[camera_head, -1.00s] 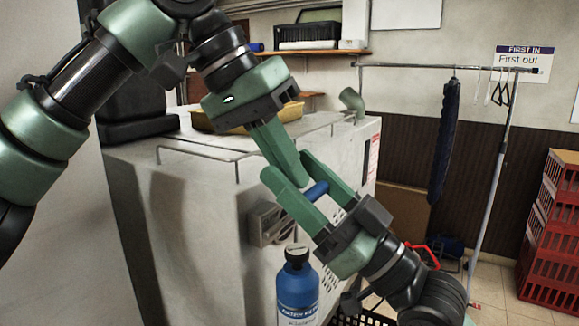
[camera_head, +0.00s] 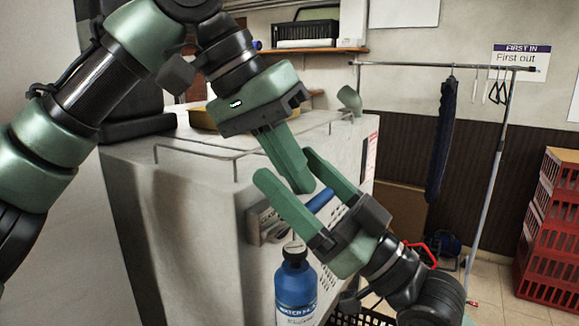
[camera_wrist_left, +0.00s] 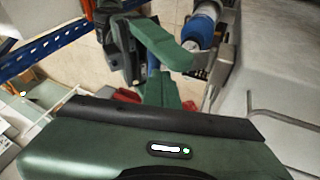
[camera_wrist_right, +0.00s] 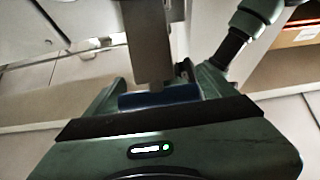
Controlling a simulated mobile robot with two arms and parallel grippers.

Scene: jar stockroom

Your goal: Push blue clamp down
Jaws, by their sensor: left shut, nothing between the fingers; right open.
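The blue clamp (camera_head: 320,201) shows as a short blue bar by the front of the white machine (camera_head: 205,220), partly hidden by my grippers. My right gripper (camera_head: 286,167) comes in from the lower right, its two green fingers spread on either side of the bar. A blue piece (camera_wrist_right: 160,97) also lies across my right gripper in the right wrist view. My left gripper (camera_head: 302,188) reaches down from the upper left with its fingers shut and empty. Its tips are between the right fingers, close to the clamp. I cannot tell whether they touch it.
A blue bottle (camera_head: 296,288) stands below the clamp, in front of the machine. A wire rail (camera_head: 195,152) and a yellow tray (camera_head: 203,117) are on the machine's top. A garment rack (camera_head: 496,160) and red crates (camera_head: 552,235) are at the right.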

